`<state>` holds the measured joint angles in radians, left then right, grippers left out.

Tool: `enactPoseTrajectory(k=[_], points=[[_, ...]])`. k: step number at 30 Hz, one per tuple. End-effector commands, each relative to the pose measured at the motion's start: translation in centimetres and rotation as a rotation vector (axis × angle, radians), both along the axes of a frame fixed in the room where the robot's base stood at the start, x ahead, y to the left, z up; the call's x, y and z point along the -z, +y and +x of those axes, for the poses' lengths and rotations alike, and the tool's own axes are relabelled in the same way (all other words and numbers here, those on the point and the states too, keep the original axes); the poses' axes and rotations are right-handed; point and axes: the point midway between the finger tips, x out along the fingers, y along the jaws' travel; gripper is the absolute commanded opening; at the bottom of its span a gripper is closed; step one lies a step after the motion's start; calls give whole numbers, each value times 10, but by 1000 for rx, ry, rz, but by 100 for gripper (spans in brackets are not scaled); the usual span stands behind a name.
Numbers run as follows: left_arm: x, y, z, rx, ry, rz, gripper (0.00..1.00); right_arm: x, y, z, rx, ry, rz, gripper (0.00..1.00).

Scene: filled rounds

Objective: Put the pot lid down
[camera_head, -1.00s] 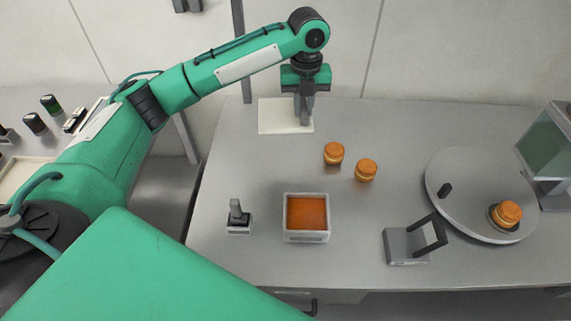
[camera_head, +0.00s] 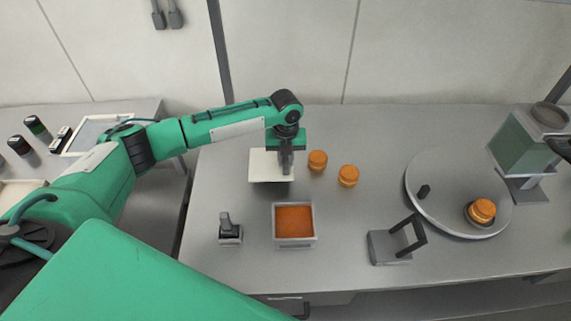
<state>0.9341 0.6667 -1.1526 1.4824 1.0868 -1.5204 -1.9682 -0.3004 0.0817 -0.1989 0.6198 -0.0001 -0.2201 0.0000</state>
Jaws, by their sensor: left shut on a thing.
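A flat white square plate, which I take to be the pot lid (camera_head: 263,166), is level under my left gripper (camera_head: 286,168) in the head view. The gripper is shut on it near its right side, and the fingers cover part of it. A square white pot (camera_head: 294,242) with an orange filling stands uncovered in front of it, slightly to the right. Whether the lid touches the table is hard to tell. My right gripper cannot be made out.
Two orange rounds (camera_head: 317,160) (camera_head: 348,175) sit right of the lid. A small grey tool on a base (camera_head: 229,230) stands left of the pot. Right are a grey handled block (camera_head: 390,246), a round turntable (camera_head: 432,174) bearing another round (camera_head: 481,210), and a greenish hopper (camera_head: 526,150).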

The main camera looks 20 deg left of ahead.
Motion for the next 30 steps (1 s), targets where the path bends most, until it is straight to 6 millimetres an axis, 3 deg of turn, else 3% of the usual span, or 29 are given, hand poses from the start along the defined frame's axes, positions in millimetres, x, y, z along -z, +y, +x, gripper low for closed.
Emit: enactPoseTrajectory(k=[9, 20, 21, 23, 30], points=[[39, 0, -1, 0, 1, 0, 0, -12, 6, 0, 0, -1, 6, 36], [45, 0, 0, 0, 0, 1, 0, -9, 4, 1, 0, -1, 5, 36], [43, 0, 0, 0, 0, 1, 25, -10, 4, 0, 0, -1, 4, 36], [43, 0, 0, 1, 0, 1, 37, -10, 3, 1, -1, 0, 3, 36], [43, 0, 0, 1, 0, 1, 39, -10, 0, 1, -2, -1, 0, 36]])
